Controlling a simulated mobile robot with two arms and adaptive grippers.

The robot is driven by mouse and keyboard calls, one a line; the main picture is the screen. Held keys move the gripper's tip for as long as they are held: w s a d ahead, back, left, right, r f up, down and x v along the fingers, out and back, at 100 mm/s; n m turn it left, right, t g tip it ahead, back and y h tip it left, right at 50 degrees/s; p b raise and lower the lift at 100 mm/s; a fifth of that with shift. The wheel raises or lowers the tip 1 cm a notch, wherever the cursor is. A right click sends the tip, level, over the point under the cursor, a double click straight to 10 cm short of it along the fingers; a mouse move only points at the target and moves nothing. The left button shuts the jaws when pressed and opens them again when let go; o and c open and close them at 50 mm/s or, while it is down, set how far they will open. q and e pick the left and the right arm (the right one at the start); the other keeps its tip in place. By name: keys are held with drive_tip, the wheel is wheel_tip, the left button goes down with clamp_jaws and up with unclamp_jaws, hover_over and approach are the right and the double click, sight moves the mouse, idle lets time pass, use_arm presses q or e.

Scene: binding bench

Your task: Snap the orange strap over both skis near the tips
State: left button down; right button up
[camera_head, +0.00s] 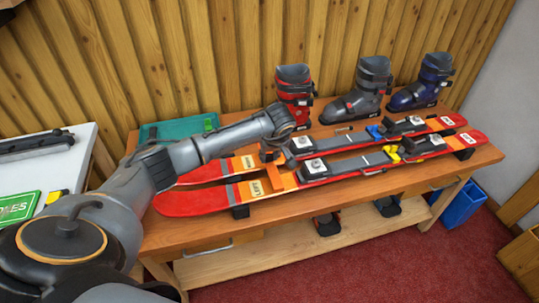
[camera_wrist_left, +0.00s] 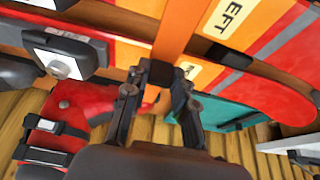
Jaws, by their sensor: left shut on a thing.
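Two red and orange skis lie side by side on the wooden bench: the near ski (camera_head: 195,203) and the far ski (camera_head: 445,122). The orange strap (camera_head: 275,178) runs across the near ski, beside its pale label. My left gripper (camera_head: 272,150) is over the far ski, shut on the strap. In the left wrist view the strap (camera_wrist_left: 177,32) crosses a ski and comes down to the fingers (camera_wrist_left: 165,80). The gripper and wrist hide the strap's far end in the head view. My right gripper is not in view.
Red (camera_head: 295,95), grey (camera_head: 360,90) and blue (camera_head: 425,82) boots stand behind the skis. A teal box (camera_head: 165,132) sits at the back left. A white table (camera_head: 75,165) stands left. Bindings rise from both skis. The bench front is clear.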

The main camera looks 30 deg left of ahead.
sight(270, 163)
use_arm(q)
drive_tip(key=c, duration=1.8)
unclamp_jaws()
drive_tip(key=c, duration=0.3)
clamp_jaws()
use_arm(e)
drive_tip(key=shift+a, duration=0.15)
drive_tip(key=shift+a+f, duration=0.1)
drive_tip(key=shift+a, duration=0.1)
use_arm(q)
drive_tip(key=shift+f+b, duration=0.75)
drive_tip(key=shift+f, duration=0.05)
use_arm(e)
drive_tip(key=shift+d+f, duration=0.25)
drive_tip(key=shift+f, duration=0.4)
use_arm(q)
drive_tip(key=shift+f+b, duration=0.95)
drive_tip(key=shift+f, duration=0.2)
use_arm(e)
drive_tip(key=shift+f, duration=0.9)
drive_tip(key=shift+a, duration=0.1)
use_arm(q)
drive_tip(key=o, duration=1.6)
unclamp_jaws()
